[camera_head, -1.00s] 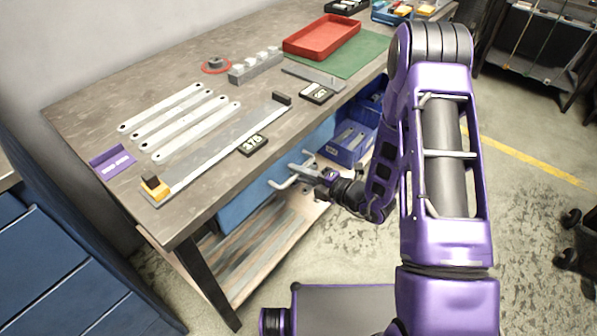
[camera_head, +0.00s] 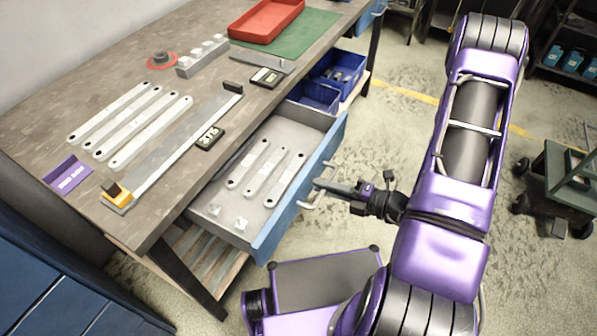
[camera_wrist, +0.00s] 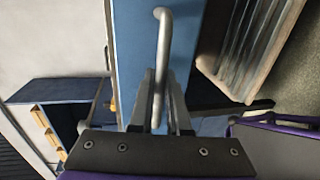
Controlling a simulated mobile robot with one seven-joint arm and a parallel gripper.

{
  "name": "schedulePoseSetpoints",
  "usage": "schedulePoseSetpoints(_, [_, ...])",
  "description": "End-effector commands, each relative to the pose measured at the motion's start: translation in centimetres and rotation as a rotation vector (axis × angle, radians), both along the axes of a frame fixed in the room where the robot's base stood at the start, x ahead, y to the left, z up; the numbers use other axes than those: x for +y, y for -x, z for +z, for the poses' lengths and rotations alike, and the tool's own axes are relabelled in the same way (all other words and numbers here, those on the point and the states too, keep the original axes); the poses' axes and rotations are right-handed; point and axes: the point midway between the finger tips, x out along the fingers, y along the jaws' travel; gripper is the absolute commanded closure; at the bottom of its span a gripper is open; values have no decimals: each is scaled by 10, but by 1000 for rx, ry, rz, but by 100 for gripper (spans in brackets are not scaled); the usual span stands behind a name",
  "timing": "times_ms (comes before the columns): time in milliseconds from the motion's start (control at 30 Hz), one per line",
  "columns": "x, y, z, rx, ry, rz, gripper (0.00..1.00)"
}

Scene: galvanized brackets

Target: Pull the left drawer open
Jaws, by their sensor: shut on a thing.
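The left drawer (camera_head: 215,205) stands well out from under the workbench, with its blue front (camera_head: 272,232) away from the bench edge. My gripper (camera_head: 322,187) is at the drawer's front, shut on the grey bar handle (camera_head: 306,204). In the wrist view the handle (camera_wrist: 162,50) runs between the two fingers (camera_wrist: 160,100), against the blue front (camera_wrist: 130,40).
The bench top (camera_head: 60,135) holds flat bars, a long rule fixture, a purple piece (camera_head: 68,174) and a red tray (camera_head: 266,18). Blue bins (camera_head: 335,78) stand behind the drawer. Blue cabinets (camera_head: 60,280) are at lower left. Floor to the right is open, with a cart (camera_head: 565,180) beyond.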

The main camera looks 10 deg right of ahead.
Motion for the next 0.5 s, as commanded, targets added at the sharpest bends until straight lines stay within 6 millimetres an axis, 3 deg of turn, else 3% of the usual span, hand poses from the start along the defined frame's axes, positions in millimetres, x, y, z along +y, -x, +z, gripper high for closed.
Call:
schedulePoseSetpoints(200, [-33,25,1,0,-1,-4,100])
schedulePoseSetpoints(500, [-53,40,1,-2,0,-1,100])
